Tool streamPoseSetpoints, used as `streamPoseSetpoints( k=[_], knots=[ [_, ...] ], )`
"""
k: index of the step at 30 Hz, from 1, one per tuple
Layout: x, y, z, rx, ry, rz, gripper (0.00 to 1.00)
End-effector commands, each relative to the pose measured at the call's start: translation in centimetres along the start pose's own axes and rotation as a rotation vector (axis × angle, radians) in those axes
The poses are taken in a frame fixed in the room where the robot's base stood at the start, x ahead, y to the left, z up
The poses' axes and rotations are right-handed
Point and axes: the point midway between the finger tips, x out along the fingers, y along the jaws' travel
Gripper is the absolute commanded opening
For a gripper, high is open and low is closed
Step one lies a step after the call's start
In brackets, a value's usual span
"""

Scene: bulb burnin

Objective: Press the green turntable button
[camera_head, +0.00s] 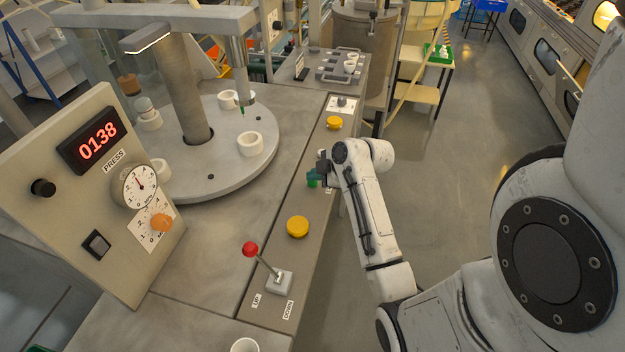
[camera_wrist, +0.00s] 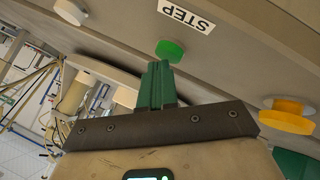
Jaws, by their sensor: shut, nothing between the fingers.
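The green button (camera_wrist: 170,50) is a short round cap on the grey panel, beside a white label reading STEP (camera_wrist: 186,14). In the head view a bit of the green button (camera_head: 312,182) shows beside my gripper, which partly covers it. My gripper (camera_head: 320,170) is at the panel's right side, close to the button. In the wrist view its green fingers (camera_wrist: 158,68) are together and empty, with their tips just short of or against the button; I cannot tell whether they touch. The round turntable (camera_head: 225,178) carries several white ring-shaped holders.
Two yellow buttons, one nearer (camera_head: 297,227) and one farther (camera_head: 334,123), flank the green one on the panel. A red-knobbed lever (camera_head: 250,249) marked UP and DOWN stands at the near end. The press box (camera_head: 75,190) reads 0138. Open floor lies right of the bench.

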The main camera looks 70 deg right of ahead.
Motion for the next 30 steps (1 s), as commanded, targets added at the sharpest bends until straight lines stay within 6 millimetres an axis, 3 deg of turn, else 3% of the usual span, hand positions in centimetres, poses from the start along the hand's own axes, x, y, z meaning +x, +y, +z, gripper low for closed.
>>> streamPoseSetpoints(
  k=[30],
  knots=[
    [-1.4, 1.0, -1.0, 0.000, 0.000, 0.000, 0.00]
  ],
)
